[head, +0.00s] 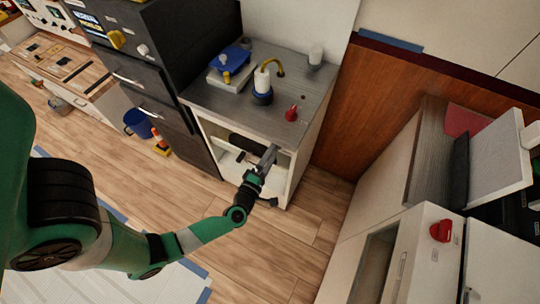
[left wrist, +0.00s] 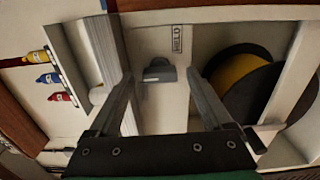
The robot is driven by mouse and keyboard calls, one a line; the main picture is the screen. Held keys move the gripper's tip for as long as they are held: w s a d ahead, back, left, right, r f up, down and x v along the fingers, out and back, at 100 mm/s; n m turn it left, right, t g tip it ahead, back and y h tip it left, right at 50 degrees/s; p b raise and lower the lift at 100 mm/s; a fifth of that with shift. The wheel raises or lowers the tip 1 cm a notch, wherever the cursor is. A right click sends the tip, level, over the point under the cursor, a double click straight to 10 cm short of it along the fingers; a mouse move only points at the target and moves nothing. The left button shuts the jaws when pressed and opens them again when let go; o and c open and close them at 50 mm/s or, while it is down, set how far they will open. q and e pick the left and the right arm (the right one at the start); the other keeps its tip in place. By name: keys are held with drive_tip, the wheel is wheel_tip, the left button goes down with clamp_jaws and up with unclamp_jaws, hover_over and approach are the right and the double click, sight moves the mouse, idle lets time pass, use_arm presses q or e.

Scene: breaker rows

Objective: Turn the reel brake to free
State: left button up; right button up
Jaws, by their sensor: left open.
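A small dark grey knob-like piece (left wrist: 158,72), possibly the reel brake, sits on a pale panel in the left wrist view. A small marked plate (left wrist: 178,38) is just above it. A dark reel with a yellow core (left wrist: 238,78) is to its right. My left gripper (head: 269,160) is at the open front of the cabinet in the head view. Its jaws are open, and the knob shows between the fingertips in the left wrist view; I cannot tell whether they touch it. The gripper hides part of the cabinet's inside in the head view. My right gripper is not visible.
The cabinet's grey top (head: 205,98) carries a blue-topped device (head: 232,56), a white cylinder on a blue base (head: 262,82) and a red piece (head: 291,113). Small coloured bottles (left wrist: 47,78) are left of the jaws. Dark drawers (head: 150,100) stand beside the cabinet.

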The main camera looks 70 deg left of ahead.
use_arm(q)
drive_tip(key=p+v, duration=0.1)
drive_tip(key=v, duration=1)
drive_tip(key=shift+s+d, duration=0.2)
drive_tip(key=shift+s, duration=0.05)
